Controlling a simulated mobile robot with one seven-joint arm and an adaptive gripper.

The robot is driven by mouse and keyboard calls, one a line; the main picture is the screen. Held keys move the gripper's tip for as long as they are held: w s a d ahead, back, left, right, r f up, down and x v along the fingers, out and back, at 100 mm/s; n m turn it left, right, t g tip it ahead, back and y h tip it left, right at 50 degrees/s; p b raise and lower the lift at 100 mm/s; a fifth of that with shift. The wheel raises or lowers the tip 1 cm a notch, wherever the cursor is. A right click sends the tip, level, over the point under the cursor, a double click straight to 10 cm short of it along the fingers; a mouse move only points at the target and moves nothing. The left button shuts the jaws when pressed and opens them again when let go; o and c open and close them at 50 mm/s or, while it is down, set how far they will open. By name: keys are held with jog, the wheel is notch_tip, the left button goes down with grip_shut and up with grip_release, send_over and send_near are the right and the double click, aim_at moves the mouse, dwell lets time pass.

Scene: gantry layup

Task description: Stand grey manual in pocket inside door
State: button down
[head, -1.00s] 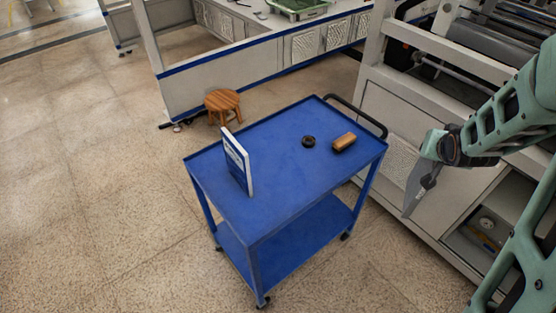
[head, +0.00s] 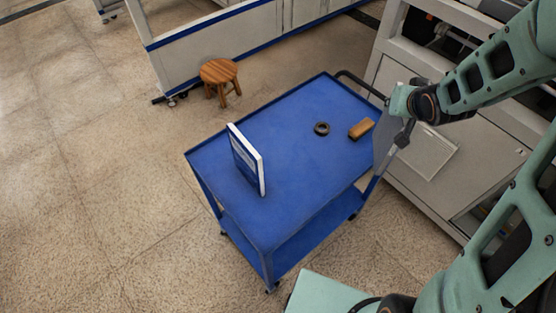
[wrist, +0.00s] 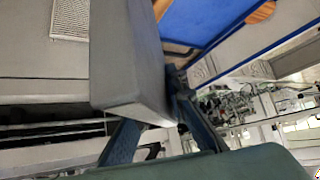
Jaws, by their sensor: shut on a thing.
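My gripper (head: 402,132) is shut on the grey manual (head: 383,142), a thin grey slab hanging upright beside the cart's right rear edge. In the wrist view the grey manual (wrist: 128,55) fills the middle, with its white page edge at the lower end. My dark fingers (wrist: 155,125) are around that end. I cannot make out the pocket or an open door in these views. The pale machine cabinet (head: 425,140) stands behind and to the right of the gripper, with a louvred panel on its front.
A blue cart (head: 290,190) stands in the middle. On it are a blue-and-white book (head: 246,160) standing upright, a black ring (head: 321,128) and a brown block (head: 361,129). A wooden stool (head: 219,76) stands behind it. The floor to the left is clear.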

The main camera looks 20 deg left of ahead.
jog(key=s+a+r+n+g+y, duration=0.1)
jog(key=s+a+n+g+y, duration=0.65)
jog(key=s+a, duration=1.3)
jog(key=w+a+f+n+t+h+b, duration=0.2)
jog(key=w+a+f+t+b, duration=0.1)
jog(key=w+a+f+b, duration=0.5)
jog(key=x, duration=0.6)
jog(key=shift+w, duration=0.4)
jog(key=shift+a+f+b, duration=0.1)
jog(key=shift+f+b, duration=0.15)
jog(key=shift+b, duration=0.1)
jog(key=c, duration=2.3)
grip_release()
jog(key=shift+f, duration=0.1)
jog(key=shift+c, duration=0.2)
jog(key=o, duration=0.4)
